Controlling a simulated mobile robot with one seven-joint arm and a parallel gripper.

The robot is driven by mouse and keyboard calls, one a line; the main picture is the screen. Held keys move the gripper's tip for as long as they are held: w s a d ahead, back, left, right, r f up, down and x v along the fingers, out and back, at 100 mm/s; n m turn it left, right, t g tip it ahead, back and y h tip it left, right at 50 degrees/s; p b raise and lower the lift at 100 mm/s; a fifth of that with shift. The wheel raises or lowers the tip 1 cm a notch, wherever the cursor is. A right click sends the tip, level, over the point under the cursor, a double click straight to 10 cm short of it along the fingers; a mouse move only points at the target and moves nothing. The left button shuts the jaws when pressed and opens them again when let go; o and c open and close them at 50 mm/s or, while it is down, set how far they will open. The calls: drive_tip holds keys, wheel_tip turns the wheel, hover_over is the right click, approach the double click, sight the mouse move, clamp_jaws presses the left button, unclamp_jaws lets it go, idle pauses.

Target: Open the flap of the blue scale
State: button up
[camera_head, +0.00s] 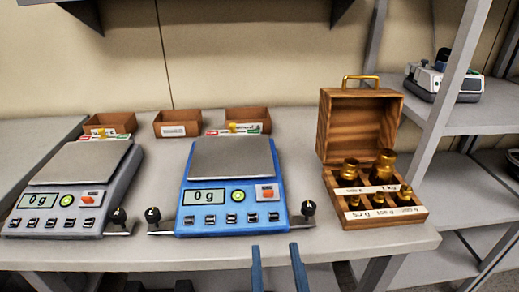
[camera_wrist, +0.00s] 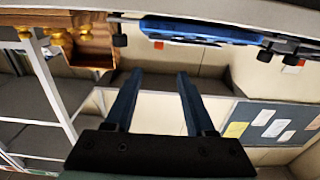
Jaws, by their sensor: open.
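The blue scale (camera_head: 230,216) stands on the table in the middle of the head view. It has a grey weighing plate (camera_head: 232,158), a display reading 0 g, a round green button and a small orange-and-white panel (camera_head: 265,193). Black-knobbed levers stick out at its lower left (camera_head: 152,217) and lower right (camera_head: 307,209). I cannot tell which part is the flap. The wrist view shows the scale's blue edge (camera_wrist: 190,30) at the top, inverted. My gripper (camera_head: 275,247) is open and empty, apart from the scale, by the table's front edge; its fingers also show in the wrist view (camera_wrist: 160,74).
A grey scale (camera_head: 72,190) stands at the left. An open wooden box (camera_head: 360,132) with several brass weights stands at the right. Small brown bins (camera_head: 178,124) line the back. A metal shelf (camera_head: 470,118) is at the far right. Table between blue scale and box is mostly clear.

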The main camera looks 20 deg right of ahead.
sight(268, 190)
drive_tip(key=x, duration=1.3)
drive_tip(key=shift+d, duration=0.2)
drive_tip(key=shift+c, duration=0.2)
clamp_jaws()
